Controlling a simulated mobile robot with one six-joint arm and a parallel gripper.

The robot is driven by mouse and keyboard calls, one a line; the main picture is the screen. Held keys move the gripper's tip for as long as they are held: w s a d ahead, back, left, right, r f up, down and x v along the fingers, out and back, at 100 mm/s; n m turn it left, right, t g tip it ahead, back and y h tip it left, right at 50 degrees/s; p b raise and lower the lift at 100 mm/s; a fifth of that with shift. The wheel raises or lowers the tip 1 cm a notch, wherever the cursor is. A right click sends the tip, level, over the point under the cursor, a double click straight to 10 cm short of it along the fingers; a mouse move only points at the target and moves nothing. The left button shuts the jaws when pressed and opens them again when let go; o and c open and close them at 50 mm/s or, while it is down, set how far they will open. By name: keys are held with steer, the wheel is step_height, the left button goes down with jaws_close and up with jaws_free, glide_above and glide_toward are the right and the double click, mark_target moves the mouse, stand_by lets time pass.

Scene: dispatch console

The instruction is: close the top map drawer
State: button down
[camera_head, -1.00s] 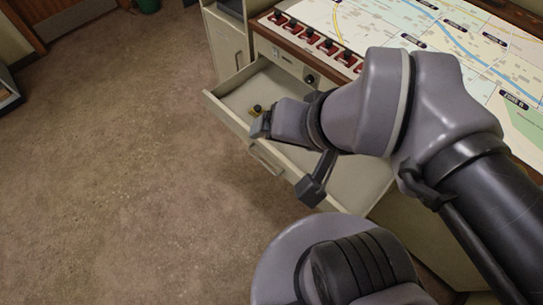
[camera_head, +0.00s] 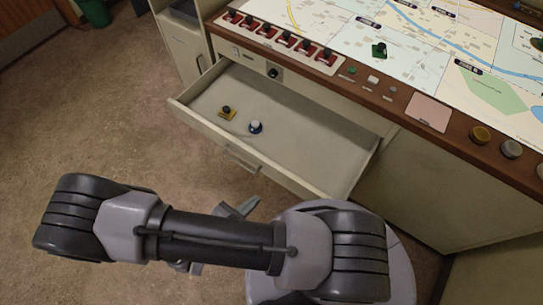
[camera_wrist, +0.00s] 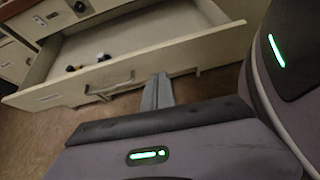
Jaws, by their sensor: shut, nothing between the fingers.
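The top map drawer (camera_head: 204,128) is pulled well out of the console, its front panel and handle (camera_head: 241,161) facing the open floor. In the wrist view the drawer (camera_wrist: 195,52) and its handle (camera_wrist: 108,84) lie ahead of my gripper. A small yellow piece with a dark knob (camera_head: 227,113) and a blue-and-white piece (camera_head: 255,127) stand on the drawer floor. My gripper (camera_wrist: 158,88) is shut and empty, outside the drawer near its front; whether it touches the panel is unclear. In the head view my arm partly hides it.
The console top above carries a map board (camera_head: 400,45), a row of red switches (camera_head: 286,38) and several knobs (camera_head: 480,134). A cabinet (camera_head: 183,50) stands left of the drawer. A green bin (camera_head: 95,12) is at the far left. The brown carpet (camera_head: 85,125) at left is clear.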

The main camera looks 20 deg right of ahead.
steer(key=b, duration=0.4)
glide_toward(282, 174)
step_height(282, 174, down, 4)
steer(key=d, duration=0.1)
steer(key=w+d, duration=0.2)
steer(key=d, duration=0.1)
steer(key=shift+d+r+n, duration=0.15)
steer(key=shift+n, duration=0.25)
steer(key=shift+w+d+r, duration=0.1)
steer(key=shift+w+d, duration=0.15)
steer(key=shift+d, duration=0.05)
